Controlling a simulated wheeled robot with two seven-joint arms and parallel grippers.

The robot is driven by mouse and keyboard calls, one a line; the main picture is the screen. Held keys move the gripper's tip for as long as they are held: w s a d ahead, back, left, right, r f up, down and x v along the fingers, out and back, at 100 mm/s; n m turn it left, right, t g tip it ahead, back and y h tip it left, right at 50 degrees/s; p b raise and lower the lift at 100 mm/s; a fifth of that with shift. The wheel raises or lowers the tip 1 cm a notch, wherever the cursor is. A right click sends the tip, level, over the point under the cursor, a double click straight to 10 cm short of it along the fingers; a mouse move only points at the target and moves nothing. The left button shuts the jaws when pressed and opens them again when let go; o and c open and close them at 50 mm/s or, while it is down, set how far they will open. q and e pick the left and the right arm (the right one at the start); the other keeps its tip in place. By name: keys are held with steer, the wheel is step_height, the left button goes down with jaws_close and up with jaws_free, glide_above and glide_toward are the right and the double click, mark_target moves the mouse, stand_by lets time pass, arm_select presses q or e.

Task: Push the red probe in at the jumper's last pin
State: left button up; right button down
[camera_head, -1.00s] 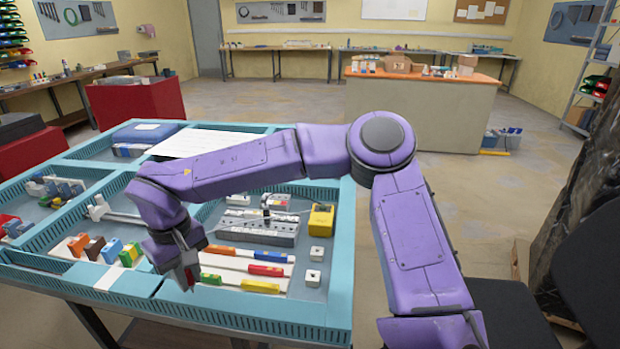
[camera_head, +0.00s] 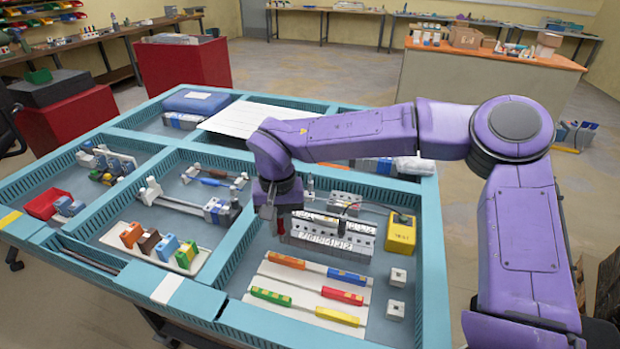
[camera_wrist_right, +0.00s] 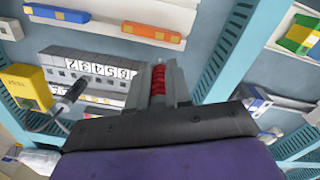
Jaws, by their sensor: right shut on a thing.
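My right gripper (camera_head: 272,212) is shut on the red probe (camera_head: 281,226), which points down beside the left end of the grey terminal strip (camera_head: 330,243). In the right wrist view the red probe (camera_wrist_right: 158,79) stands between the two fingers, next to the end of the strip's row of white numbered labels (camera_wrist_right: 97,69). A black probe (camera_head: 342,227) stands at the strip, near the yellow meter (camera_head: 401,235). I cannot make out the jumper clearly. My left gripper is not in view.
Several coloured bars lie on a white plate (camera_head: 312,290) in front of the strip. Two small white blocks (camera_head: 398,276) lie at the right. Teal tray walls (camera_head: 236,245) stand close left of my gripper. Colored blocks (camera_head: 187,254) stand in the neighbouring compartment.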

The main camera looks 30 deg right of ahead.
arm_select(q)
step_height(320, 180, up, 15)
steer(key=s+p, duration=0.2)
steer(key=p, duration=1.1)
arm_select(e)
steer(key=d+r+n, duration=0.1)
steer(key=d+n, duration=0.3)
steer(key=n, duration=0.8)
steer(key=s+d+r+n, duration=0.1)
steer(key=d+r+n, duration=0.15)
steer(key=n, duration=0.95)
steer(key=d+r+n, duration=0.1)
steer(key=d+n, duration=0.3)
steer(key=n, duration=0.7)
steer(key=shift+m, duration=0.3)
step_height(320, 180, down, 7)
steer(key=b, duration=0.4)
steer(key=shift+d, duration=0.1)
steer(key=shift+w+r, duration=0.2)
steer(key=shift+r, duration=0.1)
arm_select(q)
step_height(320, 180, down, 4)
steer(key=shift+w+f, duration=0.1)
arm_select(e)
steer(key=shift+s+r, duration=0.1)
